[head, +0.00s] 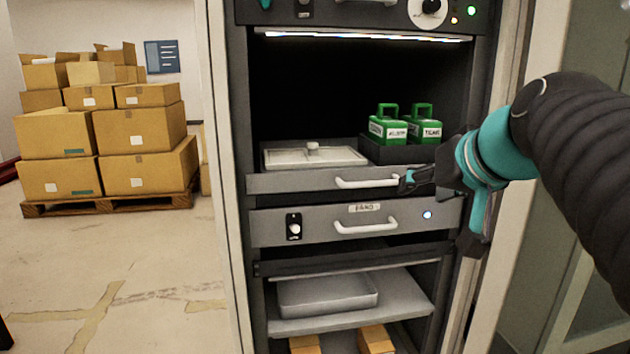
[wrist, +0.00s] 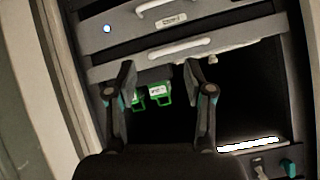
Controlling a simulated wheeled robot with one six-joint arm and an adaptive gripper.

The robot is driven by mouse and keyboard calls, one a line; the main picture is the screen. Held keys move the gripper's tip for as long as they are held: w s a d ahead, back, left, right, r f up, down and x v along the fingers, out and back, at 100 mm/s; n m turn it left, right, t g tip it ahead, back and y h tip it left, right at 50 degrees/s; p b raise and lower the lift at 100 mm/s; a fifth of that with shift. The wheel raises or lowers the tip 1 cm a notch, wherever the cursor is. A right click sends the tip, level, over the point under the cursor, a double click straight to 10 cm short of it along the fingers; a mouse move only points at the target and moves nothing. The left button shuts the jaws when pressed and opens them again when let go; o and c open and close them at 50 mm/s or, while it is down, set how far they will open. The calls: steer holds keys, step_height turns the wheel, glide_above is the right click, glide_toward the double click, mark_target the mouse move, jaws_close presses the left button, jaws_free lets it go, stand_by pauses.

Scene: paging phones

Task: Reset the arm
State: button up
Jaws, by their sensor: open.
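My gripper (head: 415,180) reaches in from the right in the head view, on a black ribbed arm with teal joints. Its fingertips are close to the white handle (head: 368,182) of the upper drawer shelf; whether they touch it I cannot tell. In the wrist view the two dark fingers of my gripper (wrist: 168,85) stand wide apart with nothing between them. Two green cases with white labels, a left one (head: 387,128) and a right one (head: 425,130), stand in a dark holder on that shelf. They also show beyond the fingers in the wrist view.
A lidded pale tray (head: 314,156) lies left on the same shelf. Below are a closed drawer (head: 330,228) with a white handle and switch, then a grey tray (head: 327,293). The cabinet's left post (head: 228,190) is an edge. Stacked cartons (head: 140,135) stand far left, with clear floor between.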

steer(key=s+a+f+g, duration=0.1)
steer(key=s+f, duration=0.3)
steer(key=f, duration=0.4)
steer(key=s+a+f+n+g+h, duration=0.1)
steer(key=s+a+f+g, duration=0.1)
steer(key=s+f, duration=0.3)
steer(key=s+a+f+g+p, duration=0.1)
steer(key=s+f, duration=0.3)
steer(key=f, duration=0.8)
steer(key=shift+s+a+f+n+g, duration=0.15)
steer(key=shift+s+a+n+g, duration=0.2)
steer(key=shift+g, duration=0.35)
